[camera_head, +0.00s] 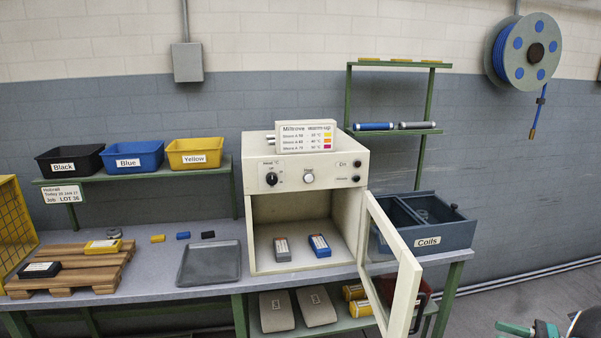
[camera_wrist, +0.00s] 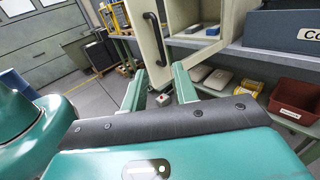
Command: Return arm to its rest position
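My gripper (camera_wrist: 160,72) shows in the wrist view with its two green fingers apart. Nothing is held between them. Beyond the fingertips is the open door (camera_wrist: 148,30) of the cream oven, with its black handle (camera_wrist: 156,40). I cannot tell whether the fingers touch the door. In the head view, a green part of my arm (camera_head: 540,328) shows at the bottom right corner, clear of the bench. The rest of the arm is outside that view.
The oven (camera_head: 305,182) stands on the bench with its glazed door (camera_head: 408,275) swung out past the front edge. A grey and a blue block lie inside. A blue Coils bin (camera_head: 440,238) stands at right. A red bin (camera_wrist: 298,98) is on the lower shelf.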

